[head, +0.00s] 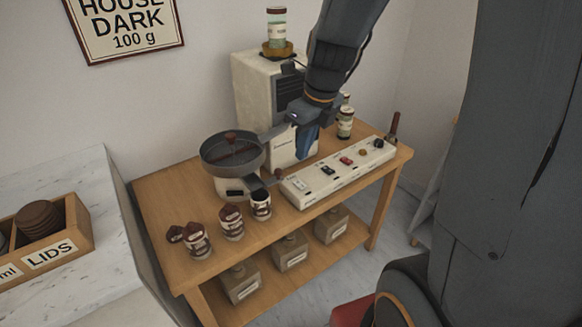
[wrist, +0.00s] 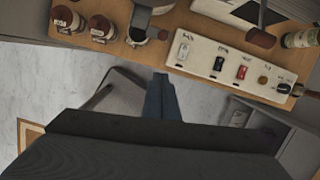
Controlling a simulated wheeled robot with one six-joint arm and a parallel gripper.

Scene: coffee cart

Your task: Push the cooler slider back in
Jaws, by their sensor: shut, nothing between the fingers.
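The cooler (head: 233,155) is a round dark pan on a pale base at the left of the roaster. A dark red knob (head: 278,173), apparently the slider's end, sticks out beside the cooler's spout, close to the control panel's left end. A small reddish knob (wrist: 163,34) shows in the wrist view beside the grey spout (wrist: 143,14). The slider's rod is hard to make out. My gripper (head: 303,152) is shut and empty, in front of the roaster and above the panel in the head view, apart from the knob. Its blue-grey fingers (wrist: 160,95) also show in the wrist view.
The control panel (head: 335,172) with switches lies along the table's front. Labelled cups (head: 232,223) stand left of it, one (head: 261,205) under the spout. The roaster (head: 265,100) stands behind.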

